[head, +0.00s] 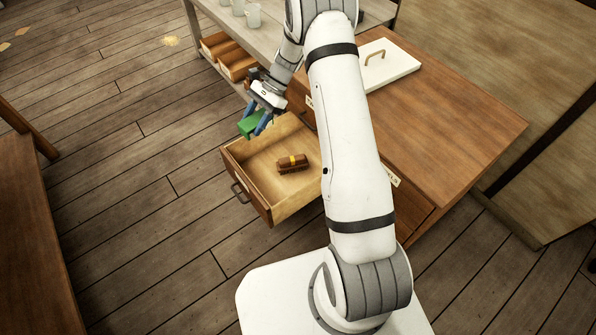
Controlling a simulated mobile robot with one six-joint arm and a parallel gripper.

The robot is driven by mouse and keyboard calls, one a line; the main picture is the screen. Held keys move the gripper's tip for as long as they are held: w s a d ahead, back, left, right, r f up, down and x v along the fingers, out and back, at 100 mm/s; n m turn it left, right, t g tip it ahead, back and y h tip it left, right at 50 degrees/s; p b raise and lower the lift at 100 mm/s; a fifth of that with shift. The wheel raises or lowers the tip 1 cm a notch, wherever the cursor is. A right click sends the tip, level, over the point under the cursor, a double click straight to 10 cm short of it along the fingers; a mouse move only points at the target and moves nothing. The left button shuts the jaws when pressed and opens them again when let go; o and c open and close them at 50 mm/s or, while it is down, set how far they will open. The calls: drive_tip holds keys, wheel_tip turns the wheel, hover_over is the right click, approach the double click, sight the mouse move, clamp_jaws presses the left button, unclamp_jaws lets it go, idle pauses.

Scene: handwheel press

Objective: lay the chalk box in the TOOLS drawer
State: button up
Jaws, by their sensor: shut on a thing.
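The green chalk box (246,127) is in my gripper (258,123), whose blue fingers are shut on it. My gripper hangs over the back left corner of an open wooden drawer (247,193). The box appears to be above the drawer's rim; its exact height is hard to tell. The drawer is pulled out to the left from the wooden cabinet (452,110). A brown brush with a yellow band (292,163) lies inside it. My arm hides part of the cabinet front, and no drawer label can be clearly read as TOOLS.
Most of the drawer floor around the brush is bare. A white board with a handle (385,66) lies on the cabinet top. Behind stand a grey bench with cups (253,16) and open wooden bins (236,65). Another wooden surface (35,250) is at the left edge.

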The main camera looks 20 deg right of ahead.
drive_tip(key=d+f+n+g+h+b, duration=0.35)
drive_tip(key=f+n+h+b, duration=0.75)
drive_tip(key=f+n, duration=1)
drive_tip(key=w+d+f+n+t+h+b, duration=0.25)
drive_tip(key=w+f+n+t, duration=0.2)
drive_tip(key=f+n, duration=0.25)
drive_tip(key=w+d+f+n+t+h+b, duration=0.2)
drive_tip(key=w+f+n+t+h, duration=0.15)
drive_tip(key=f+n+t, duration=0.3)
drive_tip(key=d+b, duration=0.5)
drive_tip(key=d, duration=1.4)
drive_tip(key=shift+g+y, duration=0.25)
drive_tip(key=shift+y, duration=0.05)
drive_tip(key=shift+s+f+b, duration=0.2)
drive_tip(key=shift+f+b, duration=0.65)
drive_tip(key=shift+f, duration=0.8)
drive_tip(key=shift+s+f+b, duration=0.15)
drive_tip(key=shift+f+b, duration=0.65)
drive_tip(key=shift+f, duration=0.85)
